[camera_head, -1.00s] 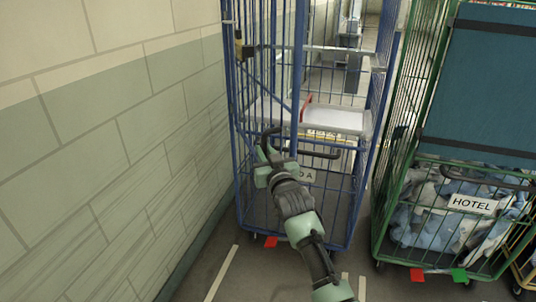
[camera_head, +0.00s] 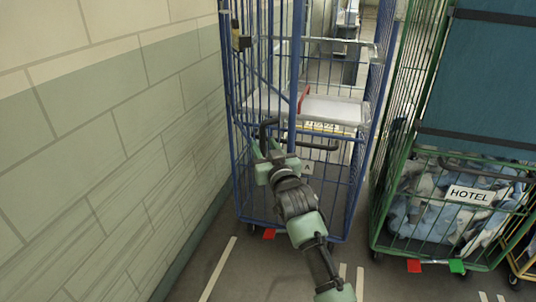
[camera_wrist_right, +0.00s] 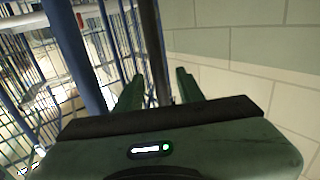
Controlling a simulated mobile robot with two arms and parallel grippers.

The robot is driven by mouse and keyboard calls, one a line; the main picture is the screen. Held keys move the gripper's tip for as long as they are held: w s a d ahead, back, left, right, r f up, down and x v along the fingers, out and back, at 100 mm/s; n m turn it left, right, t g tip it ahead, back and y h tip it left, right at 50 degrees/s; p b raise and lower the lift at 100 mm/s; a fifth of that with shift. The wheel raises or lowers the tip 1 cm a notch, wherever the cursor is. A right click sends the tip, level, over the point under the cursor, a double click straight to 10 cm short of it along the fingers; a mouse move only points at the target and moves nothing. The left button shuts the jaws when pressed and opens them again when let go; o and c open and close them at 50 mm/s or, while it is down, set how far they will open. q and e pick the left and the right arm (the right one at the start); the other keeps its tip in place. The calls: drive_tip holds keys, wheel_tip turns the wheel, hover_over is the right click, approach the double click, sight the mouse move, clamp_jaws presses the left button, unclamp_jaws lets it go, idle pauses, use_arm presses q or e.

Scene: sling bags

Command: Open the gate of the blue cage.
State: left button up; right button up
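The blue cage (camera_head: 371,130) stands ahead, with its barred gate on the side facing me. A black bent handle (camera_head: 263,130) sits on the left part of the gate, by a thick blue upright post (camera_head: 297,60). My right gripper (camera_head: 269,157) is at this handle. In the right wrist view its two green fingers (camera_wrist_right: 158,80) are apart, with a dark upright bar (camera_wrist_right: 152,40) between them and a small gap at the right finger. The blue post (camera_wrist_right: 75,50) stands left of the fingers. The gate looks shut. My left gripper is not in view.
A green cage (camera_head: 380,205) with a HOTEL sign (camera_head: 470,195) and bundled laundry stands close on the right. A tiled wall (camera_head: 110,150) runs along the left. The blue cage has a white shelf (camera_head: 335,110) inside. Floor is free in front.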

drive_tip(key=v, duration=0.5)
drive_tip(key=shift+s+b, duration=0.1)
drive_tip(key=shift+b, duration=0.25)
